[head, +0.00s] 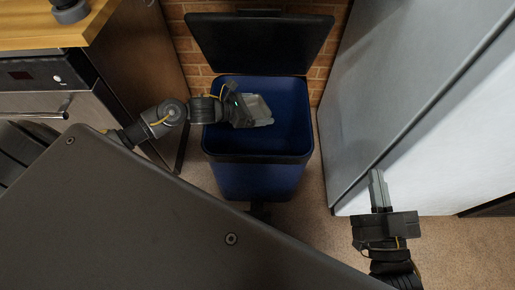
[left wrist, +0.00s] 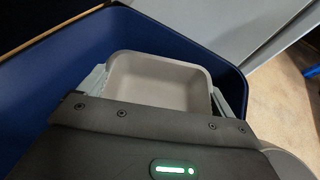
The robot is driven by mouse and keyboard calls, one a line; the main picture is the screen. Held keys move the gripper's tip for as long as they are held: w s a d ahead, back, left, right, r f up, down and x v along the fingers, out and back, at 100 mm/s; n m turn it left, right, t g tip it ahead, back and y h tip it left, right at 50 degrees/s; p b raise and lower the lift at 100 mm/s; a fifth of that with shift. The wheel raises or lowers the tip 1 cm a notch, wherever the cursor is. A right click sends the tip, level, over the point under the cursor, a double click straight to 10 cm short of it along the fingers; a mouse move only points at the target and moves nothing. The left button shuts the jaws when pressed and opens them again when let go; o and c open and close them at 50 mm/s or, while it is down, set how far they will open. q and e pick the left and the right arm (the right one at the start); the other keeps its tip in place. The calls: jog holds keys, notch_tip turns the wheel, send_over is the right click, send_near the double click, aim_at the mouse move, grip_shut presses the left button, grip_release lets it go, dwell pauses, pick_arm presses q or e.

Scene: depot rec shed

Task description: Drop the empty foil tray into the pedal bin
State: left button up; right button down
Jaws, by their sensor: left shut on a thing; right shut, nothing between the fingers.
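The pedal bin (head: 257,180) is dark blue and stands on the floor with its black lid (head: 258,42) up. The foil tray (head: 260,108) is light grey and empty. My left gripper (head: 246,108) is shut on the tray and holds it over the open mouth of the bin, towards the left side. In the left wrist view the tray (left wrist: 160,80) sits between the two fingers, with the blue bin wall (left wrist: 60,75) around it. My right gripper (head: 378,190) is shut and empty, to the right of the bin and near the grey cabinet.
A tall grey cabinet or fridge (head: 385,80) stands close on the bin's right. An oven (head: 50,95) under a wooden worktop (head: 40,30) is at the left. A brick wall (head: 195,50) is behind the bin. Some floor (head: 310,230) shows in front.

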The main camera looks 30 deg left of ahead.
aim_at(258, 115)
pick_arm(q)
notch_tip(258, 115, down, 3)
jog(key=shift+r+b, duration=0.2)
jog(key=shift+b, duration=0.4)
jog(key=shift+f, duration=0.4)
pick_arm(e)
jog(key=shift+s+d+r+t+y, duration=0.1)
jog(key=shift+d+r+t+y, duration=0.2)
jog(key=shift+r+t, duration=0.35)
jog(key=shift+s+d+r+t+y, duration=0.15)
jog(key=shift+r+t+y, duration=0.2)
jog(key=shift+r+t, duration=0.25)
jog(key=shift+s+d+r+t+y, duration=0.15)
jog(key=shift+r+t+y, duration=0.2)
jog(key=shift+r+t, duration=0.3)
pick_arm(q)
jog(key=o, duration=0.7)
jog(key=p+v, duration=0.1)
jog(key=v, duration=1)
pick_arm(e)
jog(key=a+f+g, duration=0.1)
jog(key=f+g, duration=0.1)
jog(key=g, duration=0.1)
jog(key=shift+a+f+h, duration=0.2)
jog(key=shift+a+h, duration=0.1)
jog(key=shift+a, duration=0.05)
pick_arm(q)
jog(key=shift+d, duration=0.15)
